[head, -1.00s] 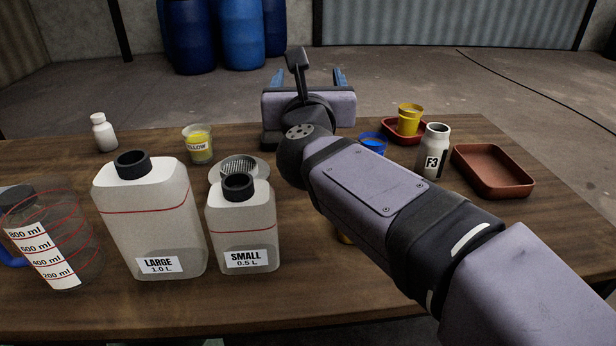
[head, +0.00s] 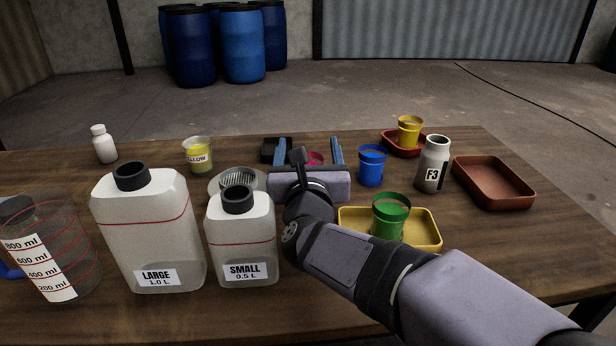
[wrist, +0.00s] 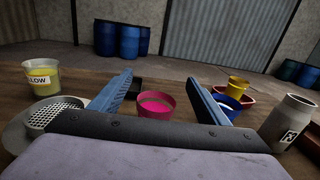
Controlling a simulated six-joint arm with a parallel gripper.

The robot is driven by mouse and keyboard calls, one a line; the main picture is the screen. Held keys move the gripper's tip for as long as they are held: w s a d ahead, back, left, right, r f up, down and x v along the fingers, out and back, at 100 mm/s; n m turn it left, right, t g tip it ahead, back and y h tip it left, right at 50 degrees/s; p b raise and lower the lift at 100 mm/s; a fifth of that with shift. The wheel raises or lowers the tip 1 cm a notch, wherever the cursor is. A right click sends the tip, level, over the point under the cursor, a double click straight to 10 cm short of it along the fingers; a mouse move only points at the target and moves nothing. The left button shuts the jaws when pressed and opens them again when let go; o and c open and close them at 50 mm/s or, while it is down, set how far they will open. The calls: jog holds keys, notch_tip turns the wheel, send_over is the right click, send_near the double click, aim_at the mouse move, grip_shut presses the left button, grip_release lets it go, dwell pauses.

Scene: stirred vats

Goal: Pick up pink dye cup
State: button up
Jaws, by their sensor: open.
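The pink dye cup (wrist: 155,105) stands upright on the table, with pink dye showing inside it. In the head view only a bit of the pink cup (head: 315,158) shows above my gripper, which hides the rest. My gripper (head: 309,155) is open, its two blue fingers pointing away across the table. In the wrist view the cup appears in the gap between the fingers of my gripper (wrist: 160,92), with room on both sides. I cannot tell whether the fingers reach past it. Nothing is held.
A blue cup (head: 371,166) stands close right of the right finger. A green cup (head: 390,214) sits on a yellow tray (head: 430,240) by my arm. The small bottle (head: 240,245) and a round strainer (head: 222,183) are left. A dark tray (head: 268,152) lies behind the left finger.

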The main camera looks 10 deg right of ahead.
jog(key=shift+f+b, duration=0.4)
jog(key=shift+f, duration=1.1)
notch_tip(320, 180, down, 2)
jog(key=shift+f+b, duration=0.1)
jog(key=shift+b, duration=0.35)
jog(key=w, duration=0.5)
jog(key=shift+d+r, duration=0.25)
jog(key=shift+r, duration=0.1)
jog(key=c, duration=1.2)
jog(key=shift+r, duration=0.1)
notch_tip(320, 180, up, 18)
jog(key=p, duration=0.7)
